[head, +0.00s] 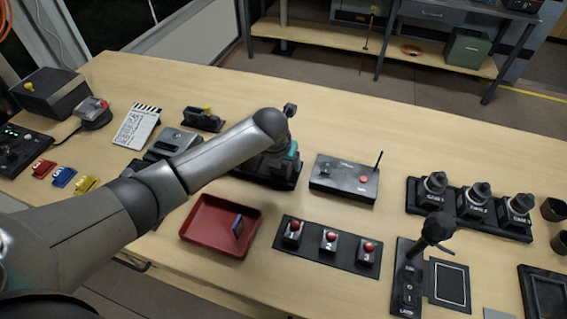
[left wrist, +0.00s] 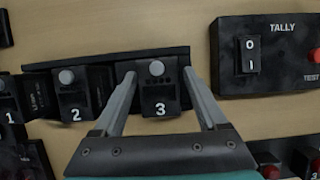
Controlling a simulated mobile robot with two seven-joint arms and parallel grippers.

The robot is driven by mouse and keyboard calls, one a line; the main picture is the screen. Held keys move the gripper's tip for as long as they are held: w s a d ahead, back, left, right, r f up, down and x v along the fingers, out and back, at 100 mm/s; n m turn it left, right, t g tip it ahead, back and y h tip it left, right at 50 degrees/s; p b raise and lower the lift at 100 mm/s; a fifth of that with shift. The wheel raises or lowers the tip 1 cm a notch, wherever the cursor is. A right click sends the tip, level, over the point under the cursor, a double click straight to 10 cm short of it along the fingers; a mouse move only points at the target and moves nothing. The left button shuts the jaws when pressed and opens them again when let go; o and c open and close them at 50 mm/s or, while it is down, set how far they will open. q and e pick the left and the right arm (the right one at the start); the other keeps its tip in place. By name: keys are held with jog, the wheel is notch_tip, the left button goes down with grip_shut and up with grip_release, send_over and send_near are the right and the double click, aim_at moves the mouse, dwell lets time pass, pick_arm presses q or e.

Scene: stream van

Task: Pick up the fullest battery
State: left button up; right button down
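Three black blocks with grey round buttons and white numbers, apparently the batteries, show in the left wrist view: block 1 (left wrist: 8,108) at the left edge, block 2 (left wrist: 76,98) and block 3 (left wrist: 157,96). Blocks 2 and 3 sit on a dark rack (left wrist: 120,58). My left gripper (left wrist: 158,76) is open, its fingers on either side of block 3; I cannot tell whether they touch it. In the head view my left arm hides most of this rack (head: 263,180). No charge level is readable. My right gripper is not in view.
A black tally box (head: 343,180) stands right of the rack. A red tray (head: 196,236) holding a small blue piece (head: 238,227) and a three-button panel (head: 328,242) lie nearer. A row of black knobbed units (head: 472,202) and a stalked unit (head: 411,276) stand at right.

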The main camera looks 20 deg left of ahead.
pick_arm(q)
grip_shut()
dwell(0.4)
jog(key=shift+r, duration=0.1)
